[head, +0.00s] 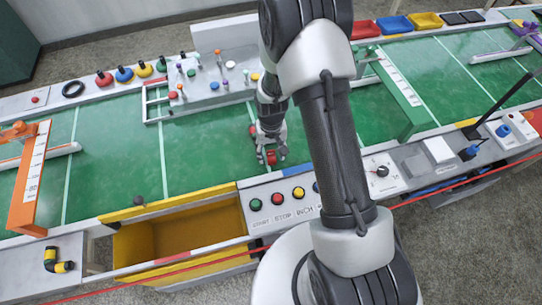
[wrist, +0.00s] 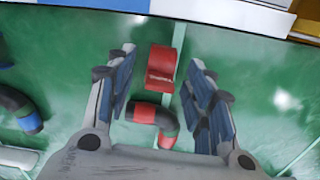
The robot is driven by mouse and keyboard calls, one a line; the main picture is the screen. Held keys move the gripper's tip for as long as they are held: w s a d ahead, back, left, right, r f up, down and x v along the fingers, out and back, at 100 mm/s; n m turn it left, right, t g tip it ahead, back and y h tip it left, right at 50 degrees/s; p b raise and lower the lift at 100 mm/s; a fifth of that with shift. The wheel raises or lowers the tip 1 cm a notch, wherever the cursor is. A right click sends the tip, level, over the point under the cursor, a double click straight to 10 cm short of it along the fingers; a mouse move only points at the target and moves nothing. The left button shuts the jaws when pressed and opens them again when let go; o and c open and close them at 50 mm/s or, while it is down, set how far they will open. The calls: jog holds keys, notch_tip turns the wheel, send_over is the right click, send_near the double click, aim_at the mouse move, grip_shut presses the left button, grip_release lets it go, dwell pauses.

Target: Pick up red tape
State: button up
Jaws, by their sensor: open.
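A red tape piece (head: 271,157), block-like with a pale marking, lies on the green table top below my gripper (head: 268,143). In the wrist view the red tape (wrist: 161,64) sits between the fingertips of my gripper (wrist: 163,58), with green showing on both sides. The jaws are open and hold nothing. A red and black elbow hose piece (wrist: 148,115) lies just behind the tape, also between the fingers and nearer the palm in the picture. I cannot tell the height of the fingertips above the table.
A blue-ended black hose piece (wrist: 28,122) lies left of the fingers in the wrist view. The yellow bin (head: 150,240) and button panel (head: 283,203) line the near edge. An orange frame (head: 30,180) stands left, a green gate (head: 400,100) right.

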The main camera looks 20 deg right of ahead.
jog(key=shift+r, duration=0.1)
jog(key=c, duration=0.8)
notch_tip(320, 180, up, 20)
jog(key=p, duration=0.6)
jog(key=shift+o, duration=0.8)
grip_shut()
